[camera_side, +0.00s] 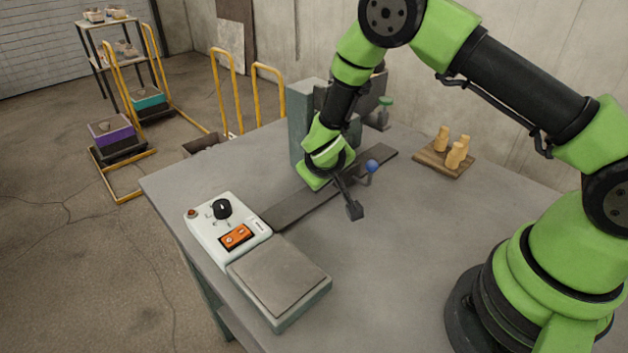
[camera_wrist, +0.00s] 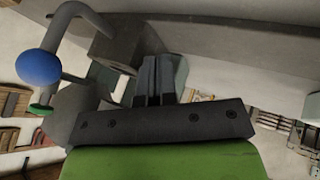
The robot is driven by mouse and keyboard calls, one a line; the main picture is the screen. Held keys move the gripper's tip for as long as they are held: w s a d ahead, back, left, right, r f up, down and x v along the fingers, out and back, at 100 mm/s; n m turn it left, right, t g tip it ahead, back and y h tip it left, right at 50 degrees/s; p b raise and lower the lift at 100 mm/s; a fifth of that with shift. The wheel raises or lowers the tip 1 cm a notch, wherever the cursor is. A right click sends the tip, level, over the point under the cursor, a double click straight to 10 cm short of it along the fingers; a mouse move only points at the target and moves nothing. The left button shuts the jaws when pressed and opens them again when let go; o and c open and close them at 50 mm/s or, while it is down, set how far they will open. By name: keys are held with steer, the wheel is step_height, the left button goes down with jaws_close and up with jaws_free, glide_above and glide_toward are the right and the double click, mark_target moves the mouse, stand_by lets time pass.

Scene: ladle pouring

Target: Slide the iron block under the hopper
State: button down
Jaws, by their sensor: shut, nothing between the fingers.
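A grey bent handle with a blue ball (camera_side: 372,166) shows just right of my wrist. In the wrist view the blue ball (camera_wrist: 38,67) is at the left, and its rod curves over to a dark grey block (camera_wrist: 117,48), perhaps the iron block; I cannot tell for certain. In the side view my wrist hides what the handle joins. My gripper (camera_wrist: 156,62) is shut and empty, its fingers side by side in front of the grey shapes; contact cannot be told. The hopper (camera_side: 318,98), seemingly the grey-green column with dark box, stands behind my wrist.
A dark flat strip (camera_side: 290,207) runs across the table below my wrist. A white control box (camera_side: 228,226) and a grey plate (camera_side: 280,275) are at the front left. A wooden board (camera_side: 436,162) with pale pegs is at the right. Table between is clear.

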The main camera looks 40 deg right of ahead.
mark_target(368, 169)
steer(key=v, duration=0.8)
steer(key=shift+a+r, duration=0.15)
steer(key=shift+r, duration=0.1)
steer(key=c, duration=1.7)
jaws_free()
steer(key=shift+s+a+r, duration=0.2)
steer(key=shift+s+r, duration=0.05)
steer(key=shift+r, duration=0.05)
steer(key=shift+c, duration=0.2)
steer(key=o, duration=0.4)
steer(key=shift+s+d+r+m, duration=0.2)
steer(key=shift+r+m, duration=0.1)
steer(key=shift+m, duration=0.2)
steer(key=o, duration=0.4)
steer(key=s+d+m+g, duration=0.1)
steer(key=m, duration=0.3)
steer(key=s+d+r+m+g, duration=0.1)
steer(key=d+m, duration=0.1)
steer(key=m, duration=0.2)
steer(key=d+m+g+y, duration=0.1)
steer(key=d+m, duration=0.1)
steer(key=m, duration=0.2)
steer(key=shift+s+d+r, duration=0.1)
steer(key=shift+s+r, duration=0.2)
steer(key=shift+s, duration=0.1)
steer(key=shift+c, duration=0.2)
steer(key=shift+m+g, duration=0.3)
steer(key=shift+m, duration=0.5)
steer(key=x, duration=1)
steer(key=shift+s, duration=0.2)
